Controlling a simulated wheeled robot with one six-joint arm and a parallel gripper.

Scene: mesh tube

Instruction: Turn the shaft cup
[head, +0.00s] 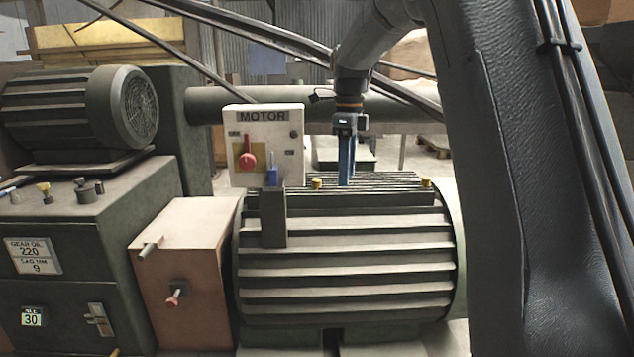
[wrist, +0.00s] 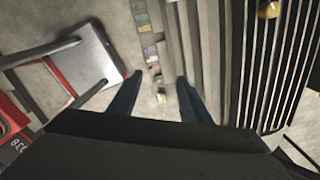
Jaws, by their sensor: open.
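Two small brass-coloured cups stand on top of the ribbed green motor (head: 345,255) in the head view: a left one (head: 317,183) and a right one (head: 426,182). I cannot tell which, if either, is the shaft cup. My gripper (head: 346,182) points down in the head view, between the two cups and nearer the left one. In the wrist view, my gripper (wrist: 154,82) shows its two blue fingers spread apart with nothing between them. One brass cup (wrist: 268,9) shows at the top right there, apart from the fingers.
A MOTOR switch box (head: 264,155) with a red handle stands left of my gripper. A gear oil housing (head: 65,255) with knobs on top and a brown box (head: 180,270) stand further left. A thick pipe (head: 225,104) runs behind. The wrist view shows a grey-topped, red-framed stand (wrist: 90,65).

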